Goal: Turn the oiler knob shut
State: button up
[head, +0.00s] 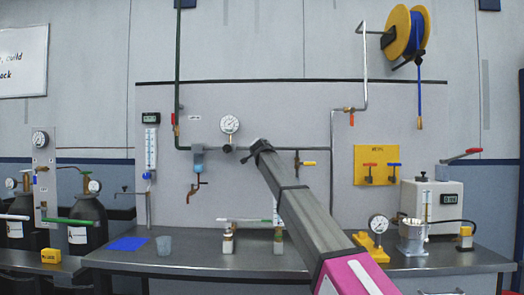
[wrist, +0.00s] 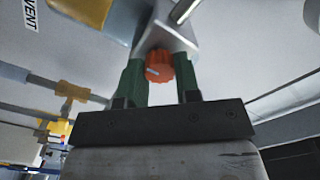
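The oiler knob, a ribbed orange-red knob (wrist: 159,66), shows in the wrist view below a light metal block (wrist: 172,38). A pale mark crosses its face. My gripper (wrist: 160,78) has its two green fingers on either side of the knob, and their inner faces appear to meet its edges. Contact deep between the fingers is partly hidden. In the head view my arm reaches up to the pipe line on the grey panel, right of the round gauge (head: 229,124). The arm hides the knob and my fingers there.
In the wrist view, a brass-coloured fitting (wrist: 70,92) and pipes lie left of my fingers, with a VENT label (wrist: 31,14) above. In the head view, a yellow-handled valve (head: 307,163) is right of my arm, and a blue-bowled filter (head: 198,160) is left. The bench (head: 200,262) stands below.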

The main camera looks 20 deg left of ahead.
jog(key=shift+c, duration=0.3)
jog(key=shift+a+f+n, duration=0.1)
jog(key=shift+a+n, duration=0.05)
jog(key=shift+n, duration=17.75)
